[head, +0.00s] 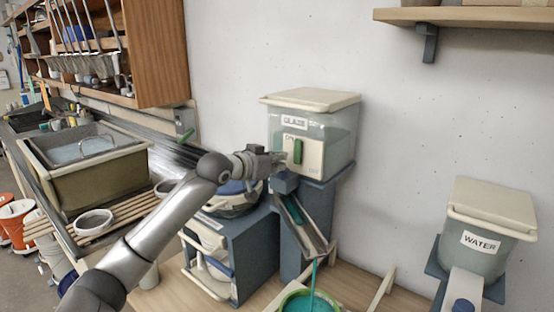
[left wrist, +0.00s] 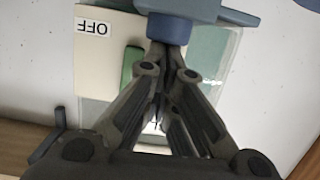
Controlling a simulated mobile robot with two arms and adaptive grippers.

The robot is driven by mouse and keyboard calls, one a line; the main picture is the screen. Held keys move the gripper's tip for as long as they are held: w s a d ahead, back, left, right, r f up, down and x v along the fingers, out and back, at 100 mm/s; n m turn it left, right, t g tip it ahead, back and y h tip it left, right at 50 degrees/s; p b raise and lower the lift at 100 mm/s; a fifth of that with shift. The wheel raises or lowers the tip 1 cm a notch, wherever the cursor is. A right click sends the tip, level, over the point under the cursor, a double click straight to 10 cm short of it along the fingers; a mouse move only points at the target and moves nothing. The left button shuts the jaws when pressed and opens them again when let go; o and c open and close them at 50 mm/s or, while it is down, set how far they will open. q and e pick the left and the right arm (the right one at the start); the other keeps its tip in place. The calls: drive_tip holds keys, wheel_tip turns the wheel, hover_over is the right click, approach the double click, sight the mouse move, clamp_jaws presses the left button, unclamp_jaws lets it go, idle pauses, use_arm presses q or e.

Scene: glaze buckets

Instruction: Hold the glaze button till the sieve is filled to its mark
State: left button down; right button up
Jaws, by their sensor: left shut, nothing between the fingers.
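The glaze bin (head: 340,150) stands on a blue-grey stand by the wall, with a pale switch plate and a green switch (head: 298,151). The green switch also shows in the left wrist view (left wrist: 131,66). My left gripper (head: 280,159) is shut and empty in front of the plate. In the left wrist view its fingertips (left wrist: 167,52) meet at a blue cylindrical part (left wrist: 168,29), seemingly the button; contact looks likely. Teal glaze runs down the chute (head: 309,236) and falls into a green-rimmed round vessel (head: 288,296), cut off by the lower edge. Its mark is not visible.
A blue-grey shelf unit (head: 252,262) is left of the chute. A sink (head: 70,178) and a slatted rack lie farther left. A wall shelf (head: 470,17) is at upper right.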

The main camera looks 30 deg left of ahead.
use_arm(q)
wheel_tip(320, 180, up, 3)
drive_tip(key=shift+p, duration=0.85)
drive_tip(key=d+b+v, duration=0.1)
drive_tip(key=b+v, duration=0.4)
drive_tip(key=v, duration=0.5)
drive_tip(key=shift+a+b, duration=0.4)
use_arm(e)
drive_tip(key=f, duration=0.3)
drive_tip(key=shift+s+a, duration=0.1)
drive_tip(key=shift+s, duration=0.15)
